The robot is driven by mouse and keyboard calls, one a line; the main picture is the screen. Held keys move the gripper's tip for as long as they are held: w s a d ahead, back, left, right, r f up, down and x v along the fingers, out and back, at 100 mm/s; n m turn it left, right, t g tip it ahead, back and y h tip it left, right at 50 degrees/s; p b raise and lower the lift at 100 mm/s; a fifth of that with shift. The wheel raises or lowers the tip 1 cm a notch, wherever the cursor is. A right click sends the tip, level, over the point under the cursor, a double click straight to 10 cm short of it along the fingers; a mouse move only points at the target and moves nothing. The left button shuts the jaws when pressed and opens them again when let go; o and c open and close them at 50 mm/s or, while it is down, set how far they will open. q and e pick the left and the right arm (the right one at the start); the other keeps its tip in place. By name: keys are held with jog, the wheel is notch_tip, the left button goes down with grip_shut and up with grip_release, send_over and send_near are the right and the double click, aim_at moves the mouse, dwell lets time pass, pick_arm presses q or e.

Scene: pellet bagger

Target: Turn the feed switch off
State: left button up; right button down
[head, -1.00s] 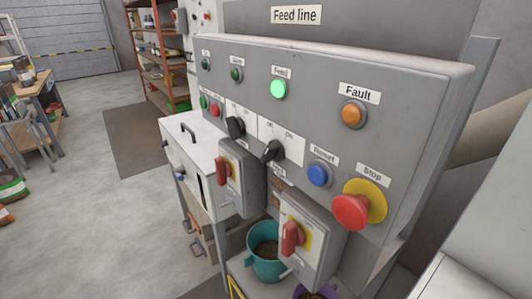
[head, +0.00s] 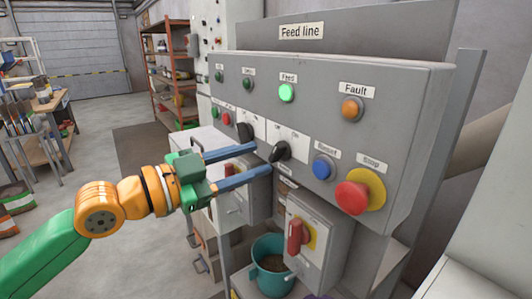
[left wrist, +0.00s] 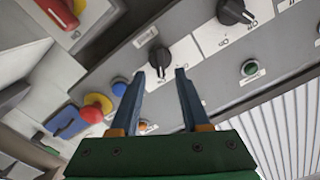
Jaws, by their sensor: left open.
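The feed switch (head: 280,151) is a black rotary knob on a white plate, below the lit green Feed lamp (head: 287,92). Its handle looks tilted, upper end towards the right, the On side. My left gripper (head: 261,157) comes in from the left, its two blue fingers apart, tips just left of the knob. In the left wrist view the knob (left wrist: 160,57) lies just beyond and between the open fingertips (left wrist: 160,73), and nothing is held. Whether a finger touches it I cannot tell. My right gripper is not in view.
A second black knob (head: 245,132) is close by on the left. The blue Reset button (head: 322,167) and red Stop button (head: 352,197) are on the right. A box with a red handle (head: 297,235) juts out below, above a teal bucket (head: 270,272).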

aim_at(273, 153)
pick_arm(q)
jog(key=x, duration=0.3)
jog(key=shift+w+d+r+p, duration=0.1)
jog(key=shift+w+d+p, duration=0.05)
jog(key=shift+w+p, duration=0.15)
jog(key=shift+d, duration=0.35)
jog(key=shift+a, duration=0.15)
jog(key=shift+c, duration=0.7)
grip_shut()
